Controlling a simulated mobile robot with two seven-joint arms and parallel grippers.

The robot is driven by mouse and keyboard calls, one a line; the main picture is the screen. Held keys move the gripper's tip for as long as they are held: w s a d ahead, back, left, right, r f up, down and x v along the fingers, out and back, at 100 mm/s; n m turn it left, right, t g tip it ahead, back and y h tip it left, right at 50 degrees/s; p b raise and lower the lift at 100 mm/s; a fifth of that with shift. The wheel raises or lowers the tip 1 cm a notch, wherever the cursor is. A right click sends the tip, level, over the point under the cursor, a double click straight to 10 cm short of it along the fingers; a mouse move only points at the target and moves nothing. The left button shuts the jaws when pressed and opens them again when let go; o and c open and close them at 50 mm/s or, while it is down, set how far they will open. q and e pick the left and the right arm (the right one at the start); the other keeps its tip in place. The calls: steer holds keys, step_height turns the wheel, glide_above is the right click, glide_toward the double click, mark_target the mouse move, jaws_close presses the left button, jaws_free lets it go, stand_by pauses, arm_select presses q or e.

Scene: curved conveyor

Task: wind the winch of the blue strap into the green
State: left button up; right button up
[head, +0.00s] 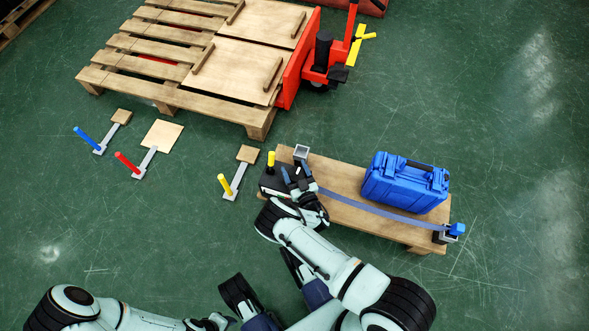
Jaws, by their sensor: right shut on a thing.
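The blue strap (375,213) runs along the front of a low wooden bench (345,180), in front of a blue case (405,184). Its right end meets a small metal fitting with a blue block (457,229). At the bench's left end sits the dark winch box (271,183), with an upright yellow handle (270,162) at its back left. My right gripper (298,177) is over the winch at the strap's left end, shut on a part hidden by its fingers. Any green marking on the winch is not visible. My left gripper (216,322) is low at the bottom edge; its fingers are unclear.
A grey square metal fitting (300,153) stands just behind my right gripper. Levers with blue (86,138), red (127,162) and yellow (225,184) handles lie on the floor to the left. A pallet (170,55) and a red pallet truck (326,62) are behind. The right floor is clear.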

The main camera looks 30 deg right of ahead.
steer(key=shift+c, duration=1.4)
steer(key=shift+h, duration=0.3)
steer(key=shift+d+m+g+h, duration=0.15)
steer(key=shift+m+g+h, duration=0.15)
steer(key=shift+m+h, duration=0.4)
steer(key=shift+d+m+g+h, duration=0.1)
steer(key=shift+m+g+h, duration=0.3)
steer(key=shift+m+h, duration=0.6)
steer(key=m+g+h, duration=0.1)
steer(key=h, duration=0.1)
steer(key=m+g+h, duration=0.2)
steer(key=h, duration=0.1)
steer(key=shift+s+d, duration=0.15)
steer(key=shift+d, duration=0.05)
steer(key=shift+s+d+m+g+h, duration=0.1)
steer(key=shift+m+g+h, duration=0.75)
steer(key=shift+g, duration=0.3)
steer(key=shift+s+d+m+g+h, duration=0.15)
steer(key=shift+m+g+h, duration=0.55)
steer(key=shift+m+g, duration=0.4)
steer(key=shift+s+d+m+g+h, duration=0.1)
steer(key=shift+m+g+h, duration=0.65)
steer(key=shift+g, duration=0.5)
